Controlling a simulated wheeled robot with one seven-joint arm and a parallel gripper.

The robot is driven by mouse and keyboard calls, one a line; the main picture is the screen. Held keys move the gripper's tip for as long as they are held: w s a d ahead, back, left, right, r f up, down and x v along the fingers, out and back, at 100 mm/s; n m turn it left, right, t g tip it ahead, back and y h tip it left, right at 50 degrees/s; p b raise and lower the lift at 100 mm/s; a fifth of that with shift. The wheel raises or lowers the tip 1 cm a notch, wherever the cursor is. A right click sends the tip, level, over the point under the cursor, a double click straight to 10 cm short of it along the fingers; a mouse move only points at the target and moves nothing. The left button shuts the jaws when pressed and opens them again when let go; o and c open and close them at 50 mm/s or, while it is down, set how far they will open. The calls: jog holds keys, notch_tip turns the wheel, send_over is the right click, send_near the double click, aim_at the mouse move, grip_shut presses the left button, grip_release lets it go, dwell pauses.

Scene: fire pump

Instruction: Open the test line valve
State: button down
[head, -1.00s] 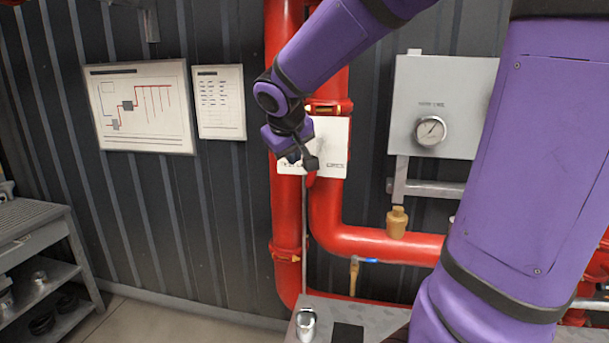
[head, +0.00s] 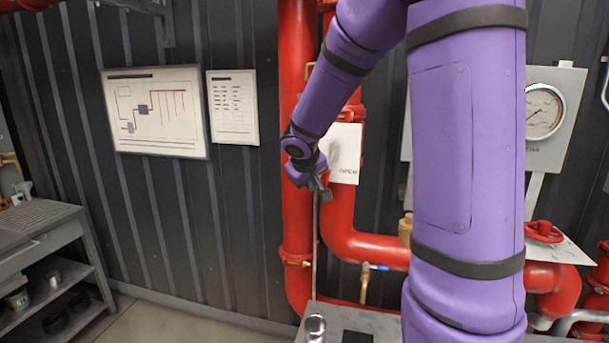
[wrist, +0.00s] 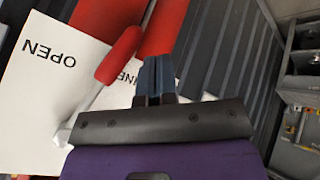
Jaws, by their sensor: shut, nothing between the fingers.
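A white plate (head: 347,150) marked "OPEN" is fixed by the red vertical pipe in the head view. It also shows in the wrist view (wrist: 35,85), where letters ending in "INE" are partly covered. A lever with a red grip (wrist: 118,56) lies slantwise in front of the plate; its metal end reaches to the lower left. It appears to be the test line valve's handle. My gripper (wrist: 155,75) is shut and empty, just right of the red grip; I cannot tell whether they touch. In the head view my gripper (head: 323,192) is at the plate's lower left and hides most of the lever.
Red pipes (head: 297,215) run behind my arm. A small blue-handled valve (head: 376,267) is below. A gauge (head: 543,111) and a red handwheel (head: 543,231) are at right. A grey shelf unit (head: 45,235) stands at left. A grey surface (head: 350,318) lies below.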

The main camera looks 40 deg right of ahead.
aim_at(325, 182)
jog(key=shift+d+f, duration=0.1)
jog(key=shift+d, duration=1.3)
jog(key=shift+s+d+f+g+h, duration=0.15)
jog(key=shift+s+d+g+h, duration=0.1)
jog(key=shift+s+d, duration=0.2)
jog(key=shift+s+d+f+g+h, duration=0.15)
jog(key=shift+s+d+g, duration=0.15)
jog(key=shift+s, duration=0.2)
jog(key=shift+w, duration=0.15)
jog(key=shift+w+a+r, duration=0.3)
jog(key=shift+w+a, duration=0.15)
jog(key=shift+w, duration=0.05)
jog(key=shift+a, duration=0.1)
